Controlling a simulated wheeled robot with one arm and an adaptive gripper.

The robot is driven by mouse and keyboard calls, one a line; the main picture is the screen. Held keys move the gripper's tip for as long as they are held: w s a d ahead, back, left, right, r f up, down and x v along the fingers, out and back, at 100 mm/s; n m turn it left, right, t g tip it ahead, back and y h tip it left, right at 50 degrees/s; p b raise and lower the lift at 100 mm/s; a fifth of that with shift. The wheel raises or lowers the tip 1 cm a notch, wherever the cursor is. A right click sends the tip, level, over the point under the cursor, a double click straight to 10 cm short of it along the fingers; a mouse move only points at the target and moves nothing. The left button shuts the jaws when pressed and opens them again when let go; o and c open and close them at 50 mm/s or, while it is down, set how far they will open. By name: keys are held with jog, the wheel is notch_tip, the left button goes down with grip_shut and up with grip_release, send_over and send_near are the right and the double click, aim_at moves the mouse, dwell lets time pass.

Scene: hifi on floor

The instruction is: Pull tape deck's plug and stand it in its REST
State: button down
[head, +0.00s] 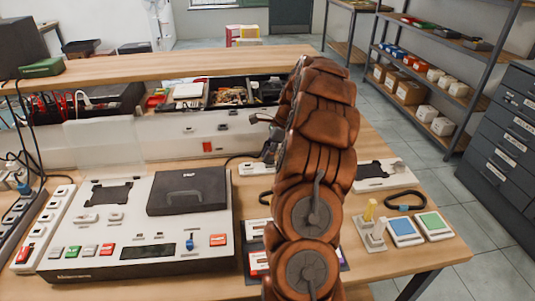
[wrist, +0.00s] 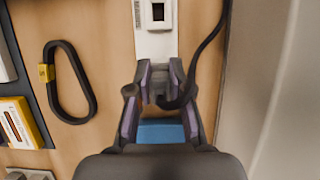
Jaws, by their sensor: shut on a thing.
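In the wrist view my gripper (wrist: 160,78) is shut on a small grey plug (wrist: 160,88). A black cord (wrist: 207,45) curves from the plug up and to the right. Just ahead of the fingertips is a white block (wrist: 155,42) with a dark square opening. I cannot tell whether the plug touches this block. A blue surface (wrist: 160,132) shows between the fingers. The tape deck (head: 135,225), white with a black cover, stands at left in the head view. My arm hides most of the area around the gripper there. I cannot pick out the REST with certainty.
A black loop with a yellow tag (wrist: 68,80) lies left of the gripper. A power strip (head: 45,225) runs left of the deck. Blue and green pads (head: 405,231), a second black loop (head: 405,200) and a white stand (head: 372,235) are at right. A shelf crosses behind.

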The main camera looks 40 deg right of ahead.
jog(key=shift+f, duration=0.2)
dwell(0.3)
dwell(0.3)
jog(key=c, duration=1)
grip_release()
jog(key=shift+w+a+r+p+v, duration=0.2)
jog(key=shift+p+v, duration=0.35)
jog(key=shift+v, duration=2.2)
jog(key=shift+w+a+r+p+v, duration=0.1)
jog(key=shift+w+a+p+v, duration=0.35)
jog(key=shift+v, duration=2.35)
jog(key=shift+s+a+r+p+v, duration=0.1)
jog(key=shift+p+v, duration=0.6)
jog(key=shift+v, duration=2.05)
